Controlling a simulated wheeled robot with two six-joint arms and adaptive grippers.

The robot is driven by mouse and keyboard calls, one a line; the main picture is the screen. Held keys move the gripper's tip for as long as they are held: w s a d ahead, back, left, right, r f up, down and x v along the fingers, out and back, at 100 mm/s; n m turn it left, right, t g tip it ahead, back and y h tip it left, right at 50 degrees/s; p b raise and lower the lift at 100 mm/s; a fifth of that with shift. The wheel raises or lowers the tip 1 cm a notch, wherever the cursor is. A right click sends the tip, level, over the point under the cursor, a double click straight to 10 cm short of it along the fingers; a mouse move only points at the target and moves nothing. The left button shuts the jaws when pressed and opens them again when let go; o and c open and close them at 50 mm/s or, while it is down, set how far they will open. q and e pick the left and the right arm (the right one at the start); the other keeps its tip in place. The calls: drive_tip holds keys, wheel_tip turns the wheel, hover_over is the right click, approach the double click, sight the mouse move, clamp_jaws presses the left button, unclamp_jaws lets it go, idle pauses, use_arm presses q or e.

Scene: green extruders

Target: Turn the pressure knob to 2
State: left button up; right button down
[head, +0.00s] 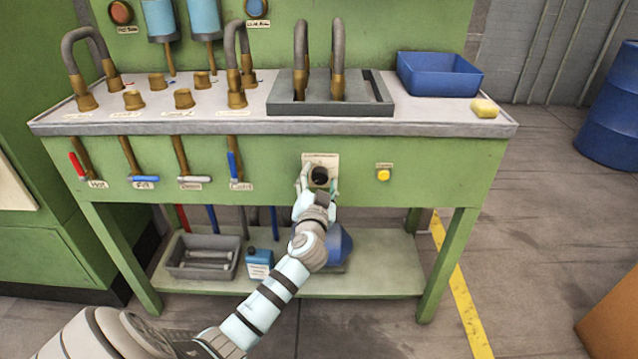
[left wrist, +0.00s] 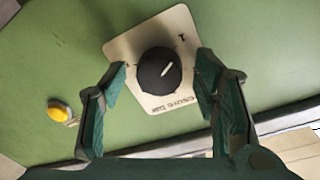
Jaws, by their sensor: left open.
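The pressure knob (head: 319,177) is a round black dial on a pale plate (head: 321,159) on the green front panel of the bench. In the left wrist view the knob (left wrist: 159,71) has a white pointer line aimed toward the upper right. The plate (left wrist: 134,46) shows a "1" near its top right corner and partly hidden lettering along its lower edge. My left gripper (head: 318,182) is at the plate, its open fingers (left wrist: 160,92) on either side of the knob with gaps between. My right gripper is not in view.
A yellow button (head: 384,175) is on the panel right of the knob. Red, blue and white levers (head: 195,180) hang left of it. The bench top carries pipes, a blue bin (head: 438,75) and a yellow sponge (head: 484,108). A lower shelf (head: 383,278) holds a grey tray and bottle.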

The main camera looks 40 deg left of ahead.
use_arm(q)
drive_tip(key=c, duration=1.2)
drive_tip(key=shift+o, duration=0.2)
drive_tip(key=shift+m, duration=0.3)
